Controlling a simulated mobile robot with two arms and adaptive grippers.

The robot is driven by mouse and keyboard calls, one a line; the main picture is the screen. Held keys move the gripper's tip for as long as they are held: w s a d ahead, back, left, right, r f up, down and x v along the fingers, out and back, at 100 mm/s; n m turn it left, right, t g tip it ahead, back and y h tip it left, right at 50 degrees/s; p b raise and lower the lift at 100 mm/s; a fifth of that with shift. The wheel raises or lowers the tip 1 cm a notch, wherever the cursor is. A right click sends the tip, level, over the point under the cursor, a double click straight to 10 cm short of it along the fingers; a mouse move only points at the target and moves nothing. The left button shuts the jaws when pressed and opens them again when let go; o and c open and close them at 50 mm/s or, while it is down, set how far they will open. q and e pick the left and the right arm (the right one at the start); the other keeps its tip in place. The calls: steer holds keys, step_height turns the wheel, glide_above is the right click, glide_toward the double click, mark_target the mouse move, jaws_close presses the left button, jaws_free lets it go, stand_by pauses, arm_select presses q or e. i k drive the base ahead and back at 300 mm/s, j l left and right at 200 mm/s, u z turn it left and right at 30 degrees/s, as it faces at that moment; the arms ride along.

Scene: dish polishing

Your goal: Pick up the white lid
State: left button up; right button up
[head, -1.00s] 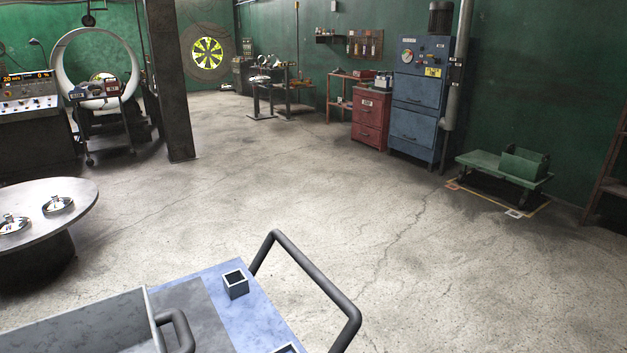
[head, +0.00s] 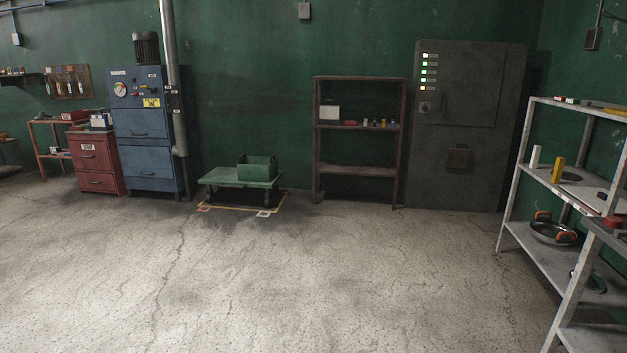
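I cannot make out a white lid in the head view. Neither of my grippers is in view.
The grey metal rack (head: 520,195) stands at the right edge. Along the green wall are a dark cabinet (head: 465,185), a brown shelf (head: 358,171), a green low cart (head: 222,177), a blue cabinet (head: 140,150) and a red drawer unit (head: 93,160). The floor ahead is clear.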

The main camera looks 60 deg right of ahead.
mark_target(596, 198)
steer(key=l+z, duration=0.4)
steer(key=i+l+z, duration=0.2)
steer(key=l+z, duration=0.15)
steer(key=i+l+z, duration=0.15)
steer(key=l+z, duration=0.25)
steer(key=i+l+z, duration=0.2)
steer(key=z, duration=0.15)
steer(key=i+l+z, duration=0.25)
steer(key=z, duration=0.15)
steer(key=i+l+z, duration=0.3)
steer(key=i, duration=0.3)
steer(key=i+l+z, duration=0.25)
steer(key=i, duration=0.4)
steer(key=i+z, duration=0.3)
steer(key=i, duration=0.35)
